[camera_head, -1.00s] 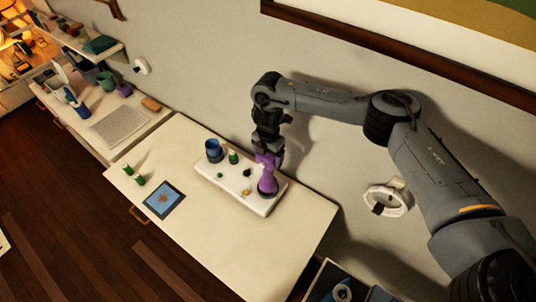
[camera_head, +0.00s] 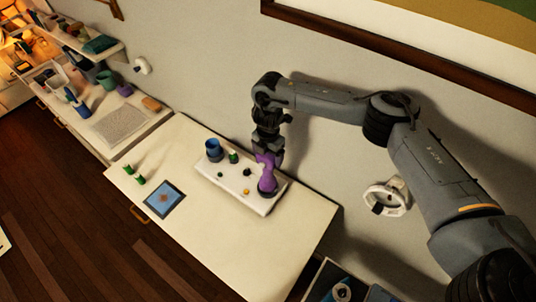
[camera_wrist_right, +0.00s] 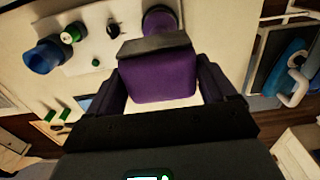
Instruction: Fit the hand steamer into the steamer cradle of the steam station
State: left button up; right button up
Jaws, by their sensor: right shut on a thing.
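The purple hand steamer (camera_head: 267,180) stands over the right end of the white steam station (camera_head: 232,189) in the head view. My right gripper (camera_head: 266,157) is shut on its upper part. In the right wrist view the purple body (camera_wrist_right: 160,75) fills the space between the fingers of my right gripper (camera_wrist_right: 163,88). A round purple part (camera_wrist_right: 160,21) shows beyond it on the white board. The cradle is hidden, and I cannot tell whether the steamer is seated. My left gripper is not in view.
The station also carries a blue cup (camera_head: 214,149), a green-and-white bottle (camera_head: 233,157) and small dark and yellow pieces. A blue tablet (camera_head: 165,199) and two green pieces (camera_head: 133,175) lie left on the table. The table's front right (camera_head: 262,240) is clear. A wall stands behind.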

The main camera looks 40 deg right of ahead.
jog(key=shift+f, duration=0.15)
jog(key=shift+f+b, duration=0.45)
jog(key=shift+f, duration=0.35)
jog(key=shift+f+b, duration=0.35)
jog(key=shift+f, duration=0.35)
jog(key=o, duration=1.7)
notch_tip(320, 180, up, 9)
jog(key=shift+r+p, duration=0.15)
jog(key=shift+p, duration=0.25)
jog(key=shift+r, duration=0.8)
jog(key=shift+a+f, duration=0.1)
